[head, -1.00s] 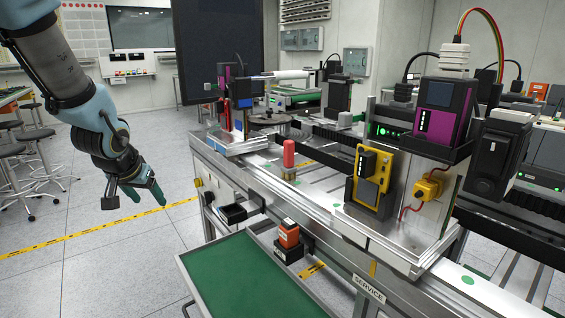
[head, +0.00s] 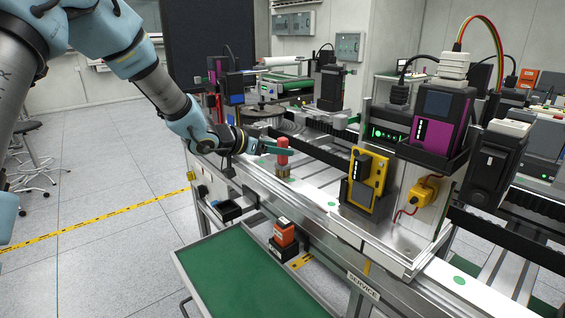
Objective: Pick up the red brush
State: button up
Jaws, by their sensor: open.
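The red brush (head: 283,160) stands upright on the light strip of the workbench, with a red handle above a brownish lower end. My gripper (head: 279,150) is at the upper part of the handle, reaching in from the left. A teal finger crosses in front of the handle and hides a band of it; the red top shows above. The jaws are open. The other finger is not clearly seen, and I cannot tell whether either finger touches the handle.
A yellow device (head: 366,178) stands on the bench to the right of the brush. A green-topped tray (head: 235,275) and an orange-and-black item (head: 284,233) are lower in front. A dark monitor (head: 208,45) stands behind my arm.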

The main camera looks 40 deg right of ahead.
jog(key=p+x, duration=0.2)
jog(key=x, duration=0.3)
jog(key=shift+d+r, duration=0.1)
jog(key=shift+d, duration=0.05)
grip_shut()
dwell(0.4)
